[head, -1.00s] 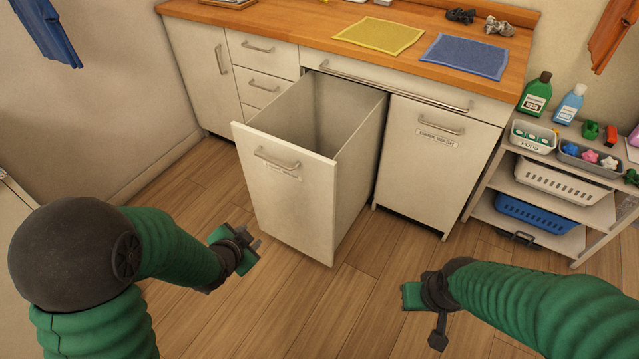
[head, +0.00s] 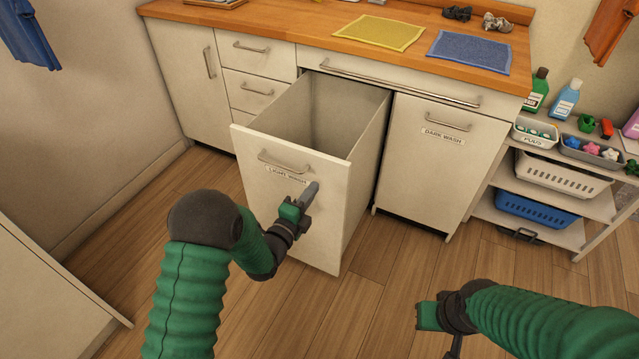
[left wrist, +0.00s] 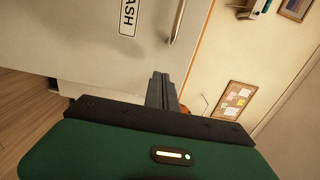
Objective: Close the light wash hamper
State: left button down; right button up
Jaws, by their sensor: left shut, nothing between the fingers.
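The light wash hamper (head: 262,205) is a white pull-out bin, pulled out from the cabinet, with its open top showing an empty-looking inside. Its front has a bar handle (head: 284,162) and a "LIGHT WASH" label. My left gripper (head: 312,190) is shut and empty, in front of the hamper's front panel, below and right of the handle. Whether it touches the panel I cannot tell. In the left wrist view the shut fingers (left wrist: 162,88) point toward the white panel (left wrist: 75,40), with part of the label and handle showing. My right gripper (head: 428,316) is low over the floor at right; its fingers are unclear.
The closed dark wash front (head: 430,175) is right of the hamper. A wooden counter (head: 290,30) runs above, with a yellow cloth (head: 380,33) and a blue cloth (head: 468,52). A shelf (head: 535,225) with baskets stands at the right. Wooden floor around the hamper is clear.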

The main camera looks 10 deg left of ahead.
aim_at(327, 174)
pick_arm(q)
jog(key=x, duration=0.2)
jog(key=d+b+x, duration=0.1)
jog(key=x, duration=0.2)
jog(key=shift+s, duration=0.15)
jog(key=shift+a+r, duration=0.1)
jog(key=shift+a, duration=0.05)
jog(key=shift+a, duration=0.15)
